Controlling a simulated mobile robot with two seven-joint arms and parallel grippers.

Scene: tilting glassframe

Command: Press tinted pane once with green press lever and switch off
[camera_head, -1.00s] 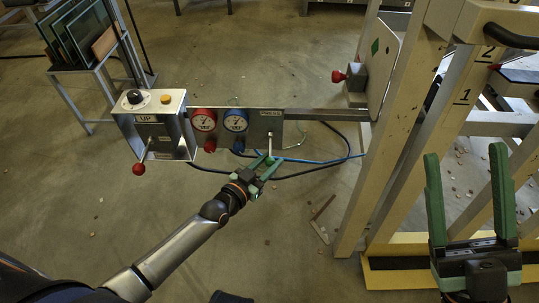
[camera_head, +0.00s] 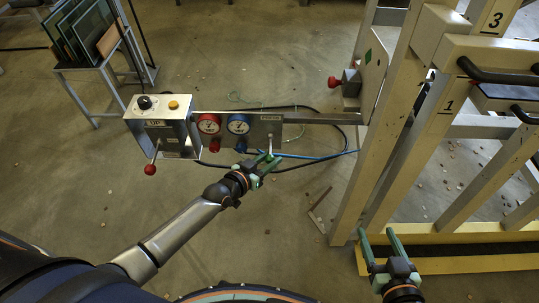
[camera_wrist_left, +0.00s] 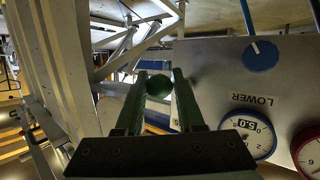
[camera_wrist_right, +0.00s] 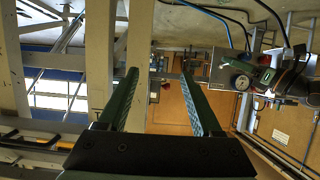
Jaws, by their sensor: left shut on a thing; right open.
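The press lever (camera_head: 269,147) hangs on the grey control panel (camera_head: 265,129), its green knob at the lower end. My left gripper (camera_head: 266,164) is shut on this knob just below the panel. The green knob (camera_wrist_left: 158,86) shows between the fingertips in the left wrist view. My right gripper (camera_head: 380,238) is open and empty, low beside the beige frame. In the right wrist view its fingers stand apart with nothing between them. Dark glass panes (camera_head: 82,32) stand in a rack at the back left. I cannot tell whether the tinted pane is among them.
A control box (camera_head: 160,124) left of the panel carries a black dial (camera_head: 144,102), a yellow button (camera_head: 173,105) and a red-knobbed lever (camera_head: 151,168). Red (camera_head: 208,124) and blue (camera_head: 238,124) gauges sit between. The beige frame (camera_head: 375,150) fills the right. Hoses lie behind the panel.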

